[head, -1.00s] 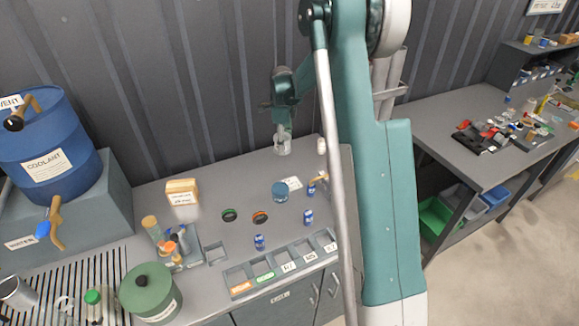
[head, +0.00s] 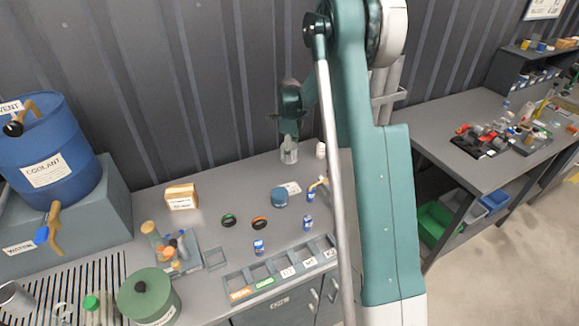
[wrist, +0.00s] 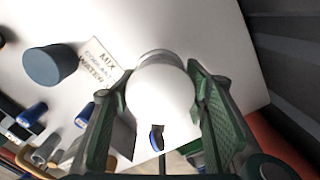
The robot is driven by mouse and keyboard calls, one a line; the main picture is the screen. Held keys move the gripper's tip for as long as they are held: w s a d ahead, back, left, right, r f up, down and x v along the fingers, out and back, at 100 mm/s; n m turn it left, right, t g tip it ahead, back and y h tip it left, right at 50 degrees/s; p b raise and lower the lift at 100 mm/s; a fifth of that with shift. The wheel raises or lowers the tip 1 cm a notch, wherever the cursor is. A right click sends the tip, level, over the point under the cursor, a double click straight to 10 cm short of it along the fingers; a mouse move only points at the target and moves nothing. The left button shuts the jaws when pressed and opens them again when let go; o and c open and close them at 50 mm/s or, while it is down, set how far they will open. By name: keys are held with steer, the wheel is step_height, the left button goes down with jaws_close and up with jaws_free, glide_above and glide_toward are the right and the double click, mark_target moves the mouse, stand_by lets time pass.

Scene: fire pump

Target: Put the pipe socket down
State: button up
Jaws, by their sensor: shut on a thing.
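My gripper (head: 289,141) is at the back of the grey bench (head: 215,222), near the wall. It is shut on the pipe socket (head: 289,156), a short pale grey cylinder hanging below the fingers. In the wrist view the socket shows as a rounded white shape (wrist: 160,92) with a grey rim, between the two green fingers (wrist: 163,115). The socket is close to the bench top; I cannot tell whether its lower end touches.
A small white cylinder (head: 321,150) stands just right of the socket. A blue-grey round container (head: 280,198) and a label card (head: 291,187) are in front. Small blue cans (head: 308,222) and a row of labelled bins (head: 285,271) lie nearer. Bench left of the socket is clear.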

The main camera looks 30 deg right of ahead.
mark_target(290, 171)
steer(key=shift+f, duration=1.6)
steer(key=shift+f, duration=1.85)
steer(key=shift+f, duration=0.15)
steer(key=o, duration=1.1)
step_height(290, 171, up, 12)
steer(key=shift+r, duration=0.15)
